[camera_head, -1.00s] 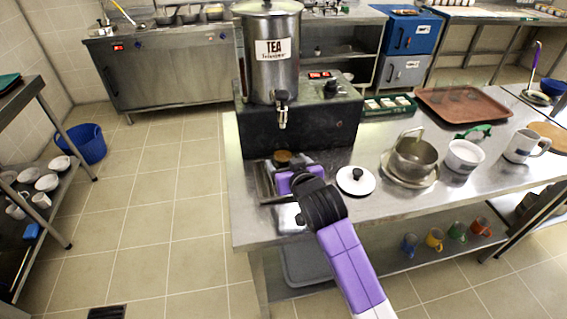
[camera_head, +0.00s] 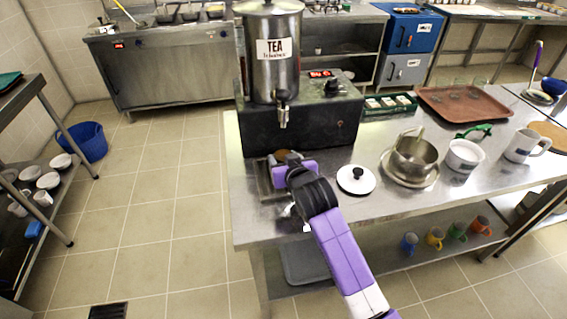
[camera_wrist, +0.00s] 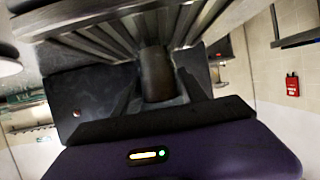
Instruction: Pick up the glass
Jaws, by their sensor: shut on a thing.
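The glass, with a brown top (camera_head: 283,155), is at the drip tray (camera_head: 262,181) in front of the tea urn, mostly hidden by my gripper in the head view. In the wrist view, a dark brown, glass-like cylinder (camera_wrist: 155,72) stands between my fingers. My gripper (camera_head: 284,166) is shut on it, with purple parts close around its near side. I cannot tell whether the glass touches the tray or is slightly above it.
The steel tea urn (camera_head: 271,55) and its tap (camera_head: 283,116) stand just behind and above the glass. A brown tray (camera_head: 465,104) lies farther back.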

